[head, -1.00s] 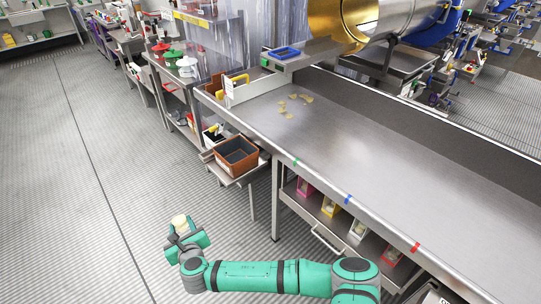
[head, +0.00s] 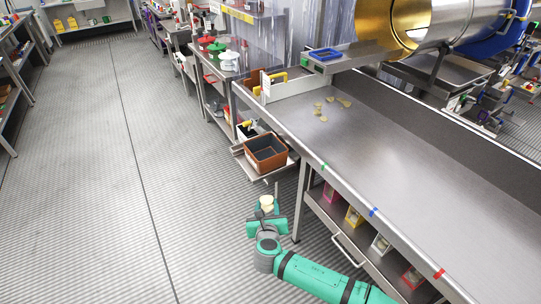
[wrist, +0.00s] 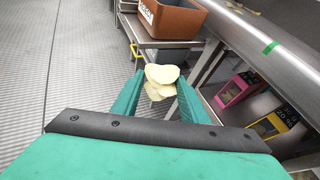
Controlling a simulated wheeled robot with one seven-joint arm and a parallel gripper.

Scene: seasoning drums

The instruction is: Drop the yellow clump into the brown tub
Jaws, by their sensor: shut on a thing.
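The yellow clump (wrist: 162,76), a pale stack of chip-like pieces, is between the two green fingers of my gripper (wrist: 160,92) in the wrist view. In the head view my gripper (head: 266,212) is shut on the clump (head: 266,202), out over the floor in front of the tub. The brown tub (head: 266,154) stands on a small side shelf left of the long metal table. It also shows at the top of the wrist view (wrist: 172,22), beyond the clump and apart from it. The tub's inside looks dark in the head view.
The long metal table (head: 400,170) lies to the right, with several yellow pieces (head: 322,108) on it. A black-and-white bin (head: 248,130) stands just behind the tub. Pink and yellow boxes (wrist: 236,88) sit under the table. The floor at left is clear.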

